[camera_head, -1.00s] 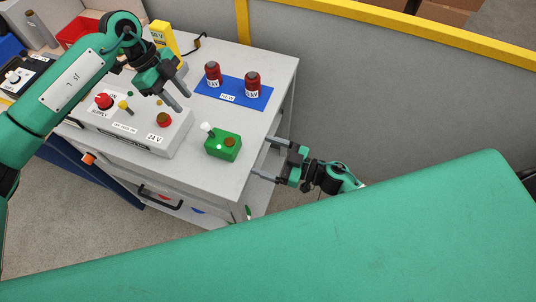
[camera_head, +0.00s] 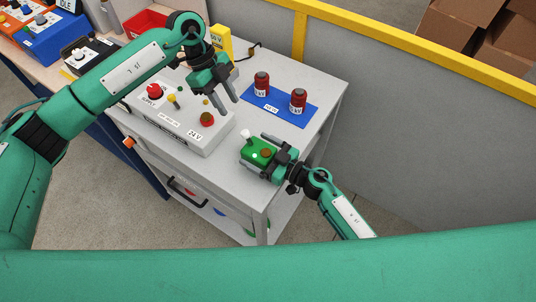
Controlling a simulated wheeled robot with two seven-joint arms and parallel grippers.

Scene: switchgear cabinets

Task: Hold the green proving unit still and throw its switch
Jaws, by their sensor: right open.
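The green proving unit (camera_head: 258,150) stands on the grey cabinet top near its front right part. It has a white switch lever (camera_head: 247,134) at its left and a brown round spot on top. My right gripper (camera_head: 260,152) is open, its fingers on either side of the unit; I cannot tell whether they touch it. My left gripper (camera_head: 224,103) hangs in the air, fingers apart and empty, up and left of the unit, over the edge of the 24 V supply box.
The grey supply box (camera_head: 182,130) with red and yellow knobs stands left of the unit. A blue mat (camera_head: 282,112) with two red cylinders (camera_head: 298,101) lies behind it. A yellow device (camera_head: 221,40) stands at the back. A grey wall with a yellow rail (camera_head: 420,50) is on the right.

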